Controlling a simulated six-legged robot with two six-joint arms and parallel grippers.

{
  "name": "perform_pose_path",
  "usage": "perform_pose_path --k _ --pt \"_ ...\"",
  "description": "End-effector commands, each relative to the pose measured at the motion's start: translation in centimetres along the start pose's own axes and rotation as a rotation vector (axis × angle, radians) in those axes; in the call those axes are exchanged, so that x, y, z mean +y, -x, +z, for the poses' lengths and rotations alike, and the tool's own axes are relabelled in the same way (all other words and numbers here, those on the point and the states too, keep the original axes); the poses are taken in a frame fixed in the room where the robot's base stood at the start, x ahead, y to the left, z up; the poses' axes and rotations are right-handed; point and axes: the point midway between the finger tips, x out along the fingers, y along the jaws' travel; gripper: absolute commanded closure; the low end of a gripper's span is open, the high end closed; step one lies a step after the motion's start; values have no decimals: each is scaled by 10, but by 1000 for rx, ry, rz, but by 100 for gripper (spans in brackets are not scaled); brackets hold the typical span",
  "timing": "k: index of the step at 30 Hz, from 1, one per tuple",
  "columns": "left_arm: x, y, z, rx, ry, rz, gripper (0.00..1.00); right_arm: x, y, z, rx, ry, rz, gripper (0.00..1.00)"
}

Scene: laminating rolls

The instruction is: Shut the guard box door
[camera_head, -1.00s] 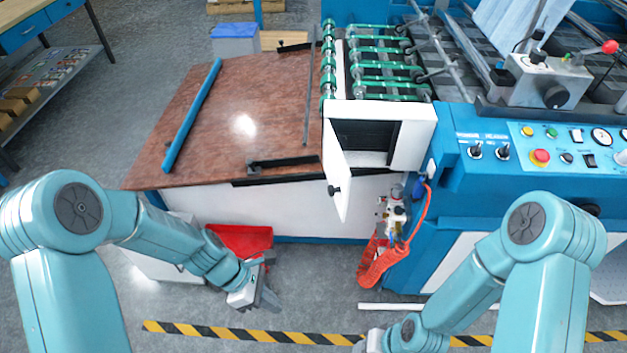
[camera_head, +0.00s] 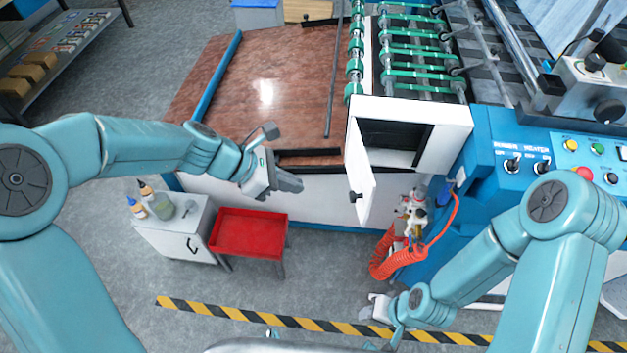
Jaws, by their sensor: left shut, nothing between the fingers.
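The white guard box (camera_head: 445,140) sits at the machine's front, below the green rollers. Its door (camera_head: 362,180) stands open, hinged at the box's left side and swung toward me, with a small black knob (camera_head: 355,197) low on it. The dark inside of the box shows. My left gripper (camera_head: 290,183) is shut and empty, left of the door and apart from it, in front of the table edge. My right gripper (camera_head: 375,308) is low near the striped floor line; its fingers are too small to read.
A red tray (camera_head: 248,233) and a white cabinet (camera_head: 176,228) with bottles stand below my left arm. A coiled orange hose (camera_head: 385,258) hangs right of the door. The brown table (camera_head: 270,95) lies behind my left gripper. A control panel (camera_head: 560,160) is at right.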

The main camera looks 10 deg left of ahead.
Motion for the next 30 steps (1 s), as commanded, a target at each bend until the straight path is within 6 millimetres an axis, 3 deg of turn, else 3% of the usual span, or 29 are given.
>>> perform_pose_path --k 13,15,21,30 --pt "-2 -95 -4 3 0 -6 100 4 -12 0 0 0 0 57" --pt "-1 -100 9 3 -3 -4 100 2 -6 0 0 0 0 57" --pt "1 -116 23 2 -2 -2 100 1 -3 0 0 0 0 57" --pt "2 -119 25 2 0 -1 100 1 -3 0 1 0 0 57"
